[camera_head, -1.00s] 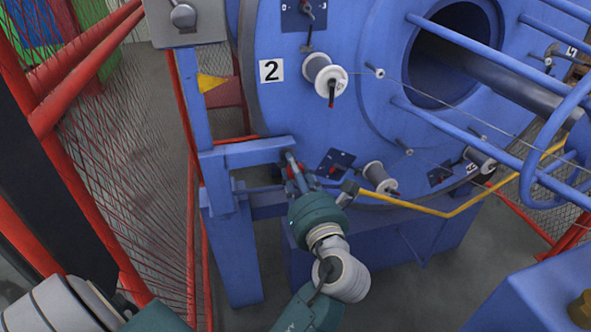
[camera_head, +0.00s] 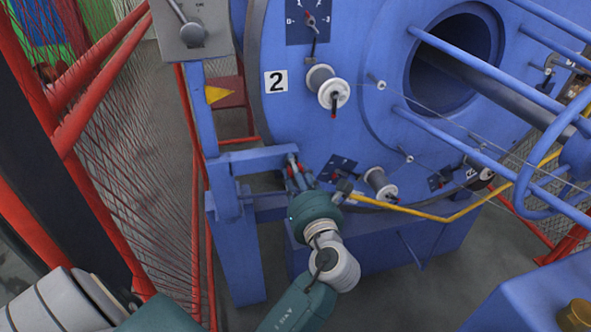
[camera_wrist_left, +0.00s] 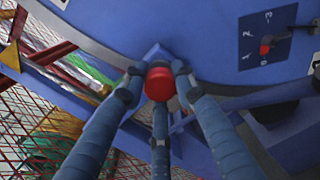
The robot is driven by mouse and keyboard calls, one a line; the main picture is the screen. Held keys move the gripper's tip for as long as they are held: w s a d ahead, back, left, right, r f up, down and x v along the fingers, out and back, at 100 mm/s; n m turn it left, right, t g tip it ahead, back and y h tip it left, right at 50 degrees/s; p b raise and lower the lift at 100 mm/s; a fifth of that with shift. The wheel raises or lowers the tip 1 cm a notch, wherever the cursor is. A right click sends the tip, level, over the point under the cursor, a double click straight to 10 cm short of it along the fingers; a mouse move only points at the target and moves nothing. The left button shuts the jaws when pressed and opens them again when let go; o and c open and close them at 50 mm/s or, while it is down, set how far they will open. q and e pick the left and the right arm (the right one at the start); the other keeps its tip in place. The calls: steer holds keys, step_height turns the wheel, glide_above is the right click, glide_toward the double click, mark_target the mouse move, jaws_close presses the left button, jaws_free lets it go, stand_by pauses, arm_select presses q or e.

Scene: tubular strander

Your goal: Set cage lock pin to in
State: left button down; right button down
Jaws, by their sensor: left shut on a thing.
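The cage lock pin shows as a red round knob (camera_wrist_left: 160,83) in the left wrist view, at the blue bracket beside the big blue cage disc (camera_head: 375,60). My left gripper (camera_head: 297,172) is at the end of the blue bracket bar (camera_head: 252,160) in the head view. In the left wrist view its three blue fingers (camera_wrist_left: 158,95) are closed around the red knob. The pin's shaft is hidden behind the knob and fingers. My right gripper is not in view.
The disc carries several wire spools (camera_head: 328,85) and dark dial plates (camera_head: 308,20). A yellow bar (camera_head: 440,213) runs right of my gripper. A red mesh fence (camera_head: 120,150) stands at left, and a grey control box (camera_head: 192,28) is above the bracket.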

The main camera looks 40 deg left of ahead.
arm_select(q)
steer(key=c, duration=1.6)
jaws_free()
steer(key=shift+w+a+r, duration=0.1)
steer(key=shift+r, duration=0.25)
steer(key=shift+o, duration=1.3)
steer(key=shift+w+a+f, duration=0.1)
steer(key=shift+f, duration=0.1)
steer(key=v, duration=0.7)
steer(key=shift+s+d, duration=0.2)
steer(key=shift+d, duration=0.05)
